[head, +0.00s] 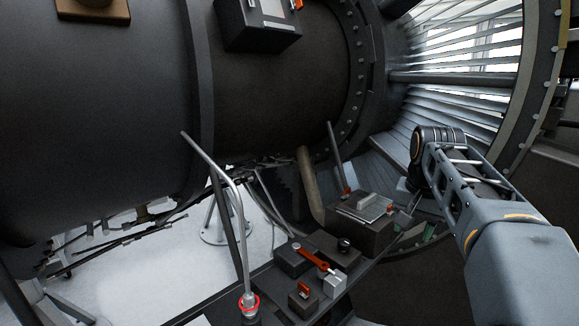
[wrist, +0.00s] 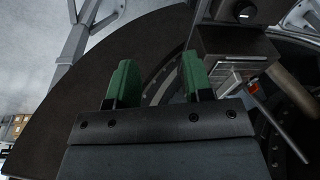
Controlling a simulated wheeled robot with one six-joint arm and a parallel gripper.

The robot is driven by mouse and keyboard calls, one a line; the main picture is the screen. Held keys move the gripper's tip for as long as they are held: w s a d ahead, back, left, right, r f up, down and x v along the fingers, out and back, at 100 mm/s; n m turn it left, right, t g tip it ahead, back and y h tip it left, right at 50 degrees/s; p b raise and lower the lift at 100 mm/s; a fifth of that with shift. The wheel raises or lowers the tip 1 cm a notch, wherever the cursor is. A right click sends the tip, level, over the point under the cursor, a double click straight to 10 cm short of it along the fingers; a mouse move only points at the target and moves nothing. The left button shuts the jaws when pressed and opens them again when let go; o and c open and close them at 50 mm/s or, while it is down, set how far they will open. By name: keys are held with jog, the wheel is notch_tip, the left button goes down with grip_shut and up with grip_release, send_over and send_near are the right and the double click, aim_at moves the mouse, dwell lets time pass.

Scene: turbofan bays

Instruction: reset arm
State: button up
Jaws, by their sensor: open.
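My arm (head: 470,190) reaches in from the right edge of the head view, bent at a dark round joint beside the ring of grey vanes. My gripper (wrist: 159,80) shows in the wrist view with its two green fingers spread apart. Nothing is between the fingers. A dark curved panel and part of a ring lie behind them. In the head view the gripper is mostly hidden low behind the arm, near the right end of the bench, and its gap cannot be made out there.
A dark bench carries a box with a grey panel (head: 366,207), a red-handled lever (head: 311,256), a black knob (head: 344,245) and a red-ringed post (head: 249,302). A large dark engine casing (head: 95,110) fills the left.

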jog(key=s+a+f+n+t, duration=0.1)
jog(key=s+a+f+n, duration=0.2)
jog(key=s+f, duration=0.3)
jog(key=s+a+f+n+t, duration=0.1)
jog(key=s+a+f+n, duration=0.2)
jog(key=f, duration=0.8)
jog(key=s+a, duration=0.2)
jog(key=s, duration=0.2)
jog(key=shift+a+n+t, duration=0.3)
jog(key=shift+a+t, duration=0.1)
jog(key=shift+c, duration=0.4)
